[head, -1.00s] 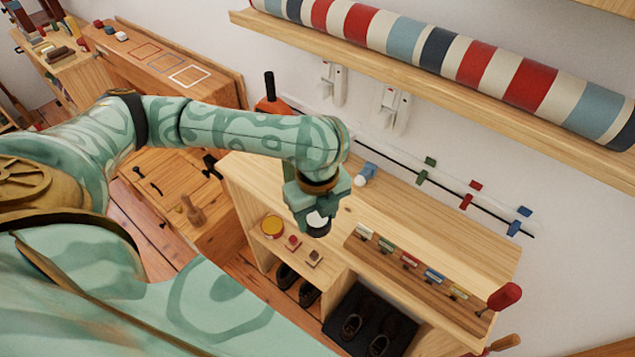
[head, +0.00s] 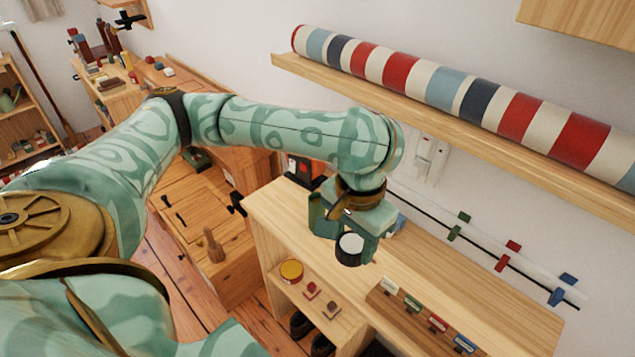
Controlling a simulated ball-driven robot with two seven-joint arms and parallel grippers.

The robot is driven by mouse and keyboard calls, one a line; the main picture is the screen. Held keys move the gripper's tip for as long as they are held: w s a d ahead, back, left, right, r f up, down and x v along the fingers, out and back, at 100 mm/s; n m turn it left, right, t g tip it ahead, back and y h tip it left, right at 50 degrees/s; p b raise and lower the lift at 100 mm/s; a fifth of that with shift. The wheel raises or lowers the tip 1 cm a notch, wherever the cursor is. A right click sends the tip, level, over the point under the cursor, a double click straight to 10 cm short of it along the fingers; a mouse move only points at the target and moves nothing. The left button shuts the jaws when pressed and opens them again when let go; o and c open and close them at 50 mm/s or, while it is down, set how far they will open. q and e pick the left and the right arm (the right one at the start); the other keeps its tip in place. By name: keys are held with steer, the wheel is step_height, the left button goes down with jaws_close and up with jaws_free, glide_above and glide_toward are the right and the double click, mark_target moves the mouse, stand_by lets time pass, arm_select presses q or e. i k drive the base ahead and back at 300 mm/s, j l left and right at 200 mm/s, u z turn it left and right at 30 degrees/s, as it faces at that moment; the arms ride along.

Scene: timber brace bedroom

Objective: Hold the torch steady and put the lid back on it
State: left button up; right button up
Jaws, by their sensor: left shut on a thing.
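My left gripper (head: 346,231) is shut on a short black cylinder with a white round end (head: 350,246). The white end faces up toward the camera. The gripper holds it over the front edge of the wooden bench. I cannot tell whether this piece is the torch or its lid, as the fingers hide part of it. No other piece in view is clearly a torch or a lid. My right gripper is out of view.
The bench top (head: 475,305) is largely clear. A yellow-topped round tin (head: 291,269) stands on the lower shelf, left of the gripper. A wooden rack (head: 410,316) with coloured tags is at the right. A striped roll (head: 440,85) lies on the wall shelf above.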

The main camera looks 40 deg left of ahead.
mark_target(315, 210)
steer(key=j, duration=0.55)
steer(key=k+j, duration=0.1)
steer(key=j, duration=0.45)
steer(key=k+j+z, duration=0.1)
steer(key=j, duration=1)
